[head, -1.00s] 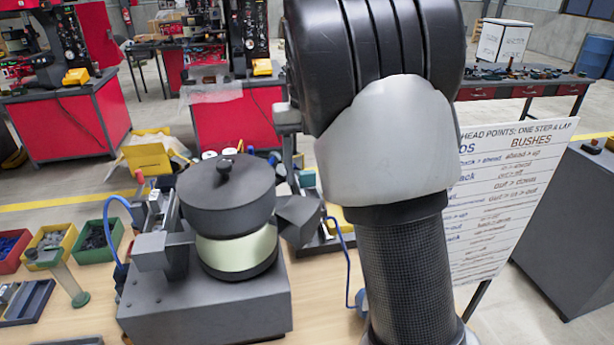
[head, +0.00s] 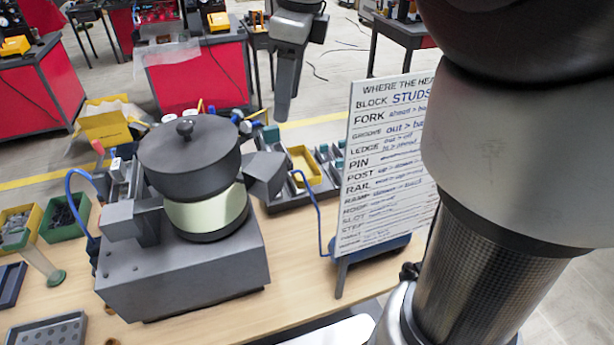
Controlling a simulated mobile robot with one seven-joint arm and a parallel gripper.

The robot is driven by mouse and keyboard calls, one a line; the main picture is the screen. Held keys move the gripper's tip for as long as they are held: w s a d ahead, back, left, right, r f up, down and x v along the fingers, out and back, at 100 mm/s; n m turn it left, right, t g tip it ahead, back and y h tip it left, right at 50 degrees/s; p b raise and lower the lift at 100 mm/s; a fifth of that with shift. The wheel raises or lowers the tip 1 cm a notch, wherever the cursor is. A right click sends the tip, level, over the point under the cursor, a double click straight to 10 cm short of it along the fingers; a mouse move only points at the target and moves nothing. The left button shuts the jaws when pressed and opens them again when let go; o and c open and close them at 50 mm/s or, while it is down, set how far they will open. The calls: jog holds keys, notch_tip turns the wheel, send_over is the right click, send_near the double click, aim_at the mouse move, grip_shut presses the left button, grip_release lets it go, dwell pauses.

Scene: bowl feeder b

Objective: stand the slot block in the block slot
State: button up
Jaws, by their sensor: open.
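My gripper (head: 285,108) hangs in the air at the top, beyond the bowl feeder (head: 196,160) and left of the white board. It is seen side-on, open, with nothing visible held. I cannot pick out the slot block or the block slot for sure. A dark tray (head: 288,200) behind the feeder's right side holds green and grey pieces and a yellow bin, partly hidden by the board. A grey plate with round holes (head: 50,331) lies at the lower left.
The lettered white board (head: 385,165) stands at the table's right side. The wooden table (head: 290,280) is bare right of the feeder.

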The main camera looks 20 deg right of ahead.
jog(key=s+f+n+t, duration=0.2)
jog(key=s+n, duration=0.6)
jog(key=n, duration=0.4)
jog(key=s+a+f+n+t+h, duration=0.1)
jog(key=s+f+n, duration=0.4)
jog(key=s+n, duration=0.4)
jog(key=n, duration=0.3)
jog(key=shift+a+f+t, duration=0.25)
jog(key=shift+a+t, duration=0.05)
jog(key=shift+t, duration=0.1)
